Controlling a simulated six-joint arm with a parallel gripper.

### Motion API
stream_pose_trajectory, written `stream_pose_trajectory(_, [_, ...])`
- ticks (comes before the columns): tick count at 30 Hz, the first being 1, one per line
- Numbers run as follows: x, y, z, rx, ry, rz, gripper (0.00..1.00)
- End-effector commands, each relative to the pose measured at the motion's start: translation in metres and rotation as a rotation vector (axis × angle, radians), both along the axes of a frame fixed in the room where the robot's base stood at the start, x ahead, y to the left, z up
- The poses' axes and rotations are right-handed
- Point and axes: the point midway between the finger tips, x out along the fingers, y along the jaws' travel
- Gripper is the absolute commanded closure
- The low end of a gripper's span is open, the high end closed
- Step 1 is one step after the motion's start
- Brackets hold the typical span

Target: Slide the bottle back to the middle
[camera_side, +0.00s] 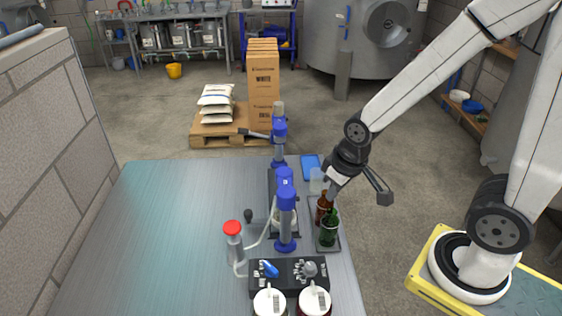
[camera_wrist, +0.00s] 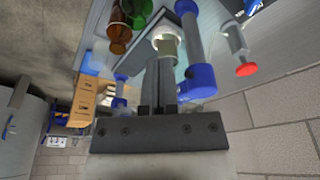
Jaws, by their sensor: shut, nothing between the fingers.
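My gripper (camera_side: 331,187) is at the table's right side, beside the bottle filler, with its fingers shut and empty. In the wrist view its two dark fingers (camera_wrist: 160,72) are together. A pale, clear greenish bottle-like body (camera_wrist: 168,46) with a white ring stands just beyond the fingertips; I cannot tell whether they touch it. In the side view a pale piece (camera_side: 285,218) behind the front blue-topped column may be the same thing, mostly hidden. A brown bottle (camera_side: 322,208) and a green bottle (camera_side: 328,230) stand upright in a dark tray (camera_side: 333,247) at the right.
A red-capped clear cylinder (camera_side: 233,245) is at the left. A black control box (camera_side: 290,272) and white-lidded jars (camera_side: 314,301) are in front. The table's left part (camera_side: 150,240) is bare.

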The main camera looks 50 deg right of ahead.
Motion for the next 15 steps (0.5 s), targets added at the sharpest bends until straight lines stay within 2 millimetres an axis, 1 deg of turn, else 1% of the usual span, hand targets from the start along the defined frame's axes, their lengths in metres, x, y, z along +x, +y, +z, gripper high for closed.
stream_pose_trajectory(1, [0.0, 0.0, 0.0, 0.0, 0.0, 0.0, 0.94])
stream_pose_trajectory(2, [0.0, 0.0, 0.0, 0.0, 0.0, 0.0, 0.84])
stream_pose_trajectory(3, [0.0, 0.0, 0.0, 0.0, 0.0, 0.0, 0.71])
stream_pose_trajectory(5, [0.0, 0.0, 0.001, 0.0, -0.001, 0.0, 0.52])
stream_pose_trajectory(6, [0.0, 0.0, 0.002, 0.0, -0.001, 0.0, 0.4])
stream_pose_trajectory(7, [0.0, 0.0, 0.003, 0.0, -0.002, 0.0, 0.3])
stream_pose_trajectory(11, [0.001, 0.0, 0.011, 0.0, -0.003, 0.0, 0.3])
stream_pose_trajectory(15, [0.001, 0.0, 0.025, 0.0, -0.006, 0.0, 0.3])
